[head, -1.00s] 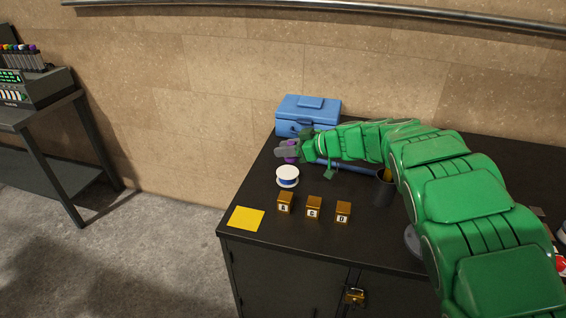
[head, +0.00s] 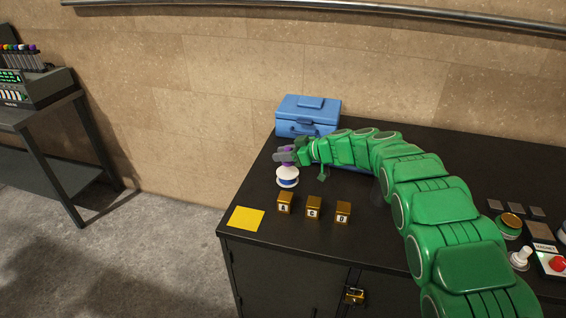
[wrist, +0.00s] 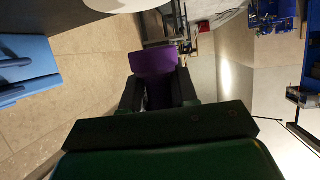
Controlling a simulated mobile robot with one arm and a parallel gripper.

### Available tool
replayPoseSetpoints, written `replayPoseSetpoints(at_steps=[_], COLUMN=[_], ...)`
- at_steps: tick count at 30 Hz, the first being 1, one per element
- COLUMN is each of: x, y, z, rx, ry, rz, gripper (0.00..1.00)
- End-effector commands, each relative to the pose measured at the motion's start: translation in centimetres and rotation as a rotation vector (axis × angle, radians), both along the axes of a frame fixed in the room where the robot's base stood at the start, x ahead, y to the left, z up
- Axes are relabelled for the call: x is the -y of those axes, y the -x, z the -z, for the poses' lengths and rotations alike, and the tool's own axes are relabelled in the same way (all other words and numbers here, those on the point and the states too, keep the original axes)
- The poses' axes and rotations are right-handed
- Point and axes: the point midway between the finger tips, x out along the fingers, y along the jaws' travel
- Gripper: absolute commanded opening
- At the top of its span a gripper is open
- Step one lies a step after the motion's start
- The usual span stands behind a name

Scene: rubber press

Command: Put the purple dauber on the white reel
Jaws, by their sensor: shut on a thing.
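My gripper (head: 285,156) is shut on the purple dauber (wrist: 153,64), which shows between the two dark fingers in the wrist view. In the head view only small bits of purple show by the fingers. The white reel (head: 287,171) with a blue band stands upright on the black cabinet top. The dauber and fingers are right over the reel in the head view, with a whitish part just above the reel's top. I cannot tell whether the dauber touches the reel. A white rounded edge, likely the reel, shows at the top of the wrist view.
A blue toolbox (head: 308,115) stands behind my gripper. Several lettered gold blocks (head: 314,208) and a yellow square (head: 246,219) lie in front of the reel. A dark cup (head: 378,190) is partly hidden by my arm. A control box with a red button (head: 556,263) is at the right.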

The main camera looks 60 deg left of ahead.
Motion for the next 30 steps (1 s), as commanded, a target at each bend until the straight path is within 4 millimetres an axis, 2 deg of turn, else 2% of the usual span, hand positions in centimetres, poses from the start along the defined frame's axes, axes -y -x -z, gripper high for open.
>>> replayPoseSetpoints(at_steps=[8, 15, 27, 28, 30], x=[-0.6, -0.6, -0.6, -0.6, -0.6], y=[-0.3, -0.3, -0.3, -0.3, -0.3], z=[0.7, 3.8, 4.1, 4.1, 4.1], rx=[0.002, 0.000, 0.001, 0.000, 0.000], ry=[-0.001, 0.000, 0.000, 0.000, 0.000], rz=[0.000, 0.001, 0.002, 0.001, 0.001], gripper=[0.00, 0.00, 0.00, 0.31, 0.42])
